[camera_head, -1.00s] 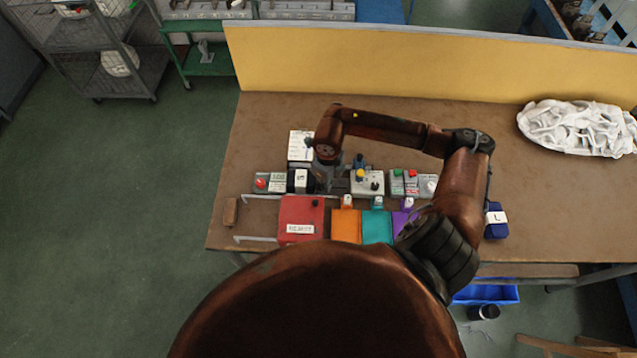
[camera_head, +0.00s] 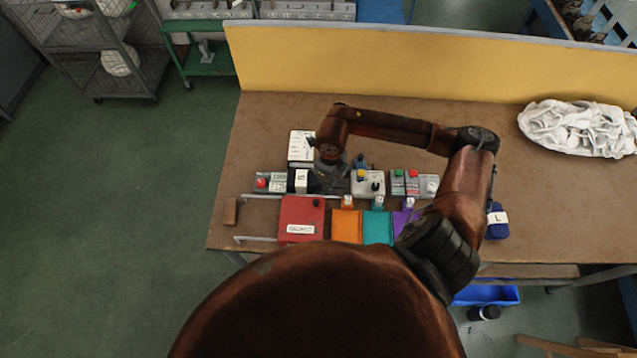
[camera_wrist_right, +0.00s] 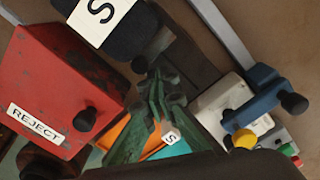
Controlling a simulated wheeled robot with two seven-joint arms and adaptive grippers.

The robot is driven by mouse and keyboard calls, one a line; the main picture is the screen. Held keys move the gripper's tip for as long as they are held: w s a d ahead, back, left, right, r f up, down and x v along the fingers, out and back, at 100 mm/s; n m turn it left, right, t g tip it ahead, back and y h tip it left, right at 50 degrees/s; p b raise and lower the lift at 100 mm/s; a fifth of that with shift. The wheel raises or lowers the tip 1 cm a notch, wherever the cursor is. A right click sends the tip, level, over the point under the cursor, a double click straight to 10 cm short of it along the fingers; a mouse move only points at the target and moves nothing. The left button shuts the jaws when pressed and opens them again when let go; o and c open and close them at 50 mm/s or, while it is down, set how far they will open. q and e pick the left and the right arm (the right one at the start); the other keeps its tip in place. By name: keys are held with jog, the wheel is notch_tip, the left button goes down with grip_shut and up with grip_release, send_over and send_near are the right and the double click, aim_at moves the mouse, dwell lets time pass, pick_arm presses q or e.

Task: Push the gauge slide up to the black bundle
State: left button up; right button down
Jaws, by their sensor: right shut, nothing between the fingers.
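The black bundle (camera_head: 290,181) with a white S label lies on the table in a row of fixtures. It also shows at the top of the wrist view (camera_wrist_right: 143,32). A small dark knobbed piece (camera_wrist_right: 138,65), which looks like the gauge slide, sits close beside the bundle at the end of a dark flat bed (camera_wrist_right: 190,62). I cannot tell whether slide and bundle touch. My right gripper (camera_wrist_right: 156,88) is shut and empty, its fingertips close to the dark piece and bed. In the head view, my right gripper (camera_head: 330,180) is right of the bundle, partly hidden by its wrist. My left gripper is out of view.
A red REJECT box (camera_head: 300,212) stands in front, beside orange (camera_head: 346,226), teal (camera_head: 377,228) and purple bins. A white box (camera_head: 367,186) with yellow and black knobs and a blue part (camera_wrist_right: 262,92) stands close right. White cloth (camera_head: 575,128) lies far right.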

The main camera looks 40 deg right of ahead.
jog(key=shift+s, duration=0.1)
jog(key=shift+d+r+p, duration=0.15)
jog(key=shift+r+p, duration=0.7)
jog(key=shift+r, duration=0.65)
notch_tip(320, 180, up, 4)
jog(key=shift+f+p, duration=0.1)
jog(key=shift+p, duration=0.9)
